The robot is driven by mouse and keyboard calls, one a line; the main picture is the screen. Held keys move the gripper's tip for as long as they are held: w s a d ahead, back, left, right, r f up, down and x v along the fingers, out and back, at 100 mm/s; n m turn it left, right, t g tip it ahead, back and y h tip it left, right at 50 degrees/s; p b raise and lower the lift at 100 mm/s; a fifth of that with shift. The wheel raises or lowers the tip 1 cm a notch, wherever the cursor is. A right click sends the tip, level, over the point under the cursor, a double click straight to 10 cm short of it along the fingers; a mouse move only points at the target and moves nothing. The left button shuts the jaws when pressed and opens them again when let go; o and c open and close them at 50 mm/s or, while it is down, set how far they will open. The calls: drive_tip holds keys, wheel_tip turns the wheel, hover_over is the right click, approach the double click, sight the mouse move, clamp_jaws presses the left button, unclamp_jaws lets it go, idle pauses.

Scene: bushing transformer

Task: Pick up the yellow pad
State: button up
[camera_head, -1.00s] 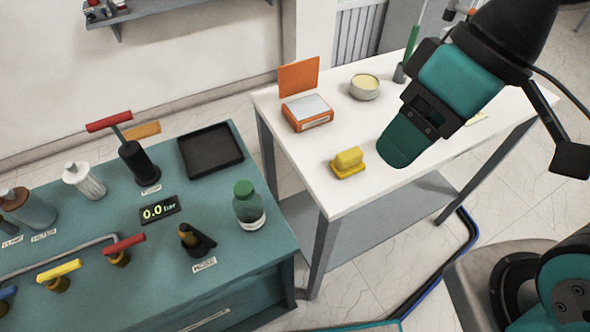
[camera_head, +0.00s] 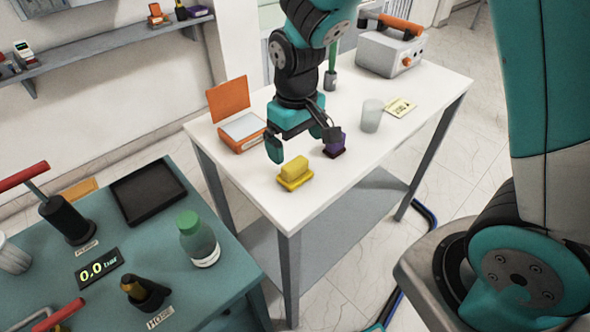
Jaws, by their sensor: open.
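The yellow pad (camera_head: 295,172) lies on the white table (camera_head: 308,208) near its front left corner. It is a raised block on a flatter base. My gripper (camera_head: 303,146) is open and empty, just above and behind the pad, pointing down. One finger shows left of the pad's far side and the other near the purple pad. I see no contact between my gripper and the yellow pad.
A purple pad (camera_head: 335,146) stands close to the right of my gripper. An open orange box (camera_head: 240,128) is behind left. The table's front is clear.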

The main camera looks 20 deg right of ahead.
sight(295, 163)
drive_tip(key=f+p, duration=0.1)
drive_tip(key=f, duration=0.8)
drive_tip(key=shift+w+p, duration=0.2)
drive_tip(key=shift+p, duration=0.15)
drive_tip(key=c, duration=0.9)
